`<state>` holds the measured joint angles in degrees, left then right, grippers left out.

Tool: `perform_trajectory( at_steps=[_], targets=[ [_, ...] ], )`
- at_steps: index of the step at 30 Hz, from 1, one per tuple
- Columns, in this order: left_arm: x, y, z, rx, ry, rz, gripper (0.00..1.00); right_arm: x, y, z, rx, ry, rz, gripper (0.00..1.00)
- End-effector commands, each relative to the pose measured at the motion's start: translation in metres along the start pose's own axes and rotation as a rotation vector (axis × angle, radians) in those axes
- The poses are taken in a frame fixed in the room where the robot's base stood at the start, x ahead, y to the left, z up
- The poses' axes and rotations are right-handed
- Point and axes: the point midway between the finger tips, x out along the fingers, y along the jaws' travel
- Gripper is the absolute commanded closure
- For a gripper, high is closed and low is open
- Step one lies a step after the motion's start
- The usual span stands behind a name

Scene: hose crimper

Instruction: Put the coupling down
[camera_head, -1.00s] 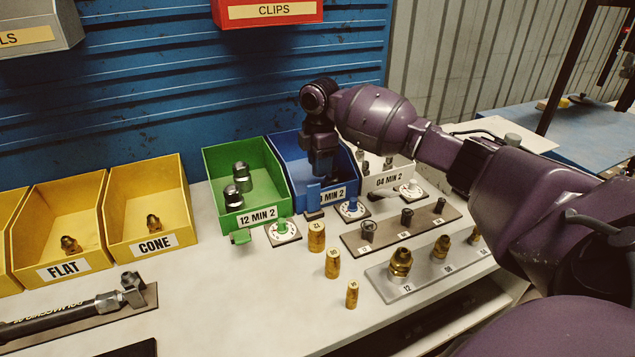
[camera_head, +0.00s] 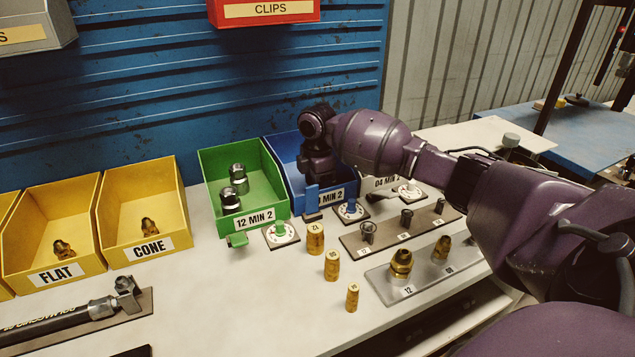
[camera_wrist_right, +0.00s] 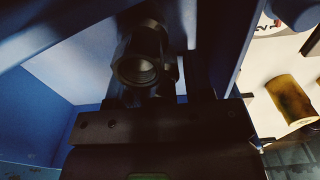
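My right gripper (camera_head: 318,172) reaches down into the blue bin (camera_head: 344,187), and the bin walls and my wrist hide its fingertips in the head view. In the right wrist view a dark, hollow coupling (camera_wrist_right: 140,66) is at my gripper, its open end facing the camera. Blue bin walls surround it. The dark fingers blend into the shadow, so whether they press on the coupling or stand apart from it is unclear. My left gripper is not in view.
A green bin (camera_head: 252,217) with dark fittings stands left of the blue bin, and a white bin (camera_head: 386,182) stands right. Dials, brass pieces (camera_head: 331,265), a brown strip (camera_head: 385,240) and a grey tray (camera_head: 425,270) lie in front. Yellow bins (camera_head: 153,248) stand further left.

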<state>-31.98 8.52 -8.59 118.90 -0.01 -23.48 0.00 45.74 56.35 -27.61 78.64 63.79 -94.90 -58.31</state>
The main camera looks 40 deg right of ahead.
Motion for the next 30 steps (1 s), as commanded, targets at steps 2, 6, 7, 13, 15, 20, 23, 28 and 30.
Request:
perform_trajectory(
  at_steps=[2,6,7,13,15,20,23,28,30],
  targets=[
    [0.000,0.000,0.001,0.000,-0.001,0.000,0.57,0.000,0.000,0.000,0.000,0.000,-0.001,0.40],
    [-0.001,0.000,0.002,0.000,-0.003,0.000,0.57,0.000,0.000,0.000,0.000,0.000,-0.001,0.38],
    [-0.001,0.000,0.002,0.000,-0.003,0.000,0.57,0.000,0.000,0.000,0.000,0.000,-0.001,0.38],
    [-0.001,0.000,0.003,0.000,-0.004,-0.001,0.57,-0.004,0.000,0.000,0.000,-0.001,0.000,0.38],
    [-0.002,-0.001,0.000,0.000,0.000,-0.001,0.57,-0.011,0.000,0.000,0.000,0.000,0.001,0.38],
    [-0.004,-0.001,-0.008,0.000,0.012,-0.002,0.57,-0.039,0.001,0.000,0.001,0.000,0.006,0.38],
    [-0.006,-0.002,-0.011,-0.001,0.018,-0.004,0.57,-0.060,0.000,0.000,0.001,0.001,0.006,0.38],
    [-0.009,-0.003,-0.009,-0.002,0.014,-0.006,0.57,-0.091,0.000,0.000,0.000,0.001,0.005,0.38],
    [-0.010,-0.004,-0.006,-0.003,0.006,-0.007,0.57,-0.101,0.000,0.000,0.000,0.001,0.004,0.38]
  ],
)
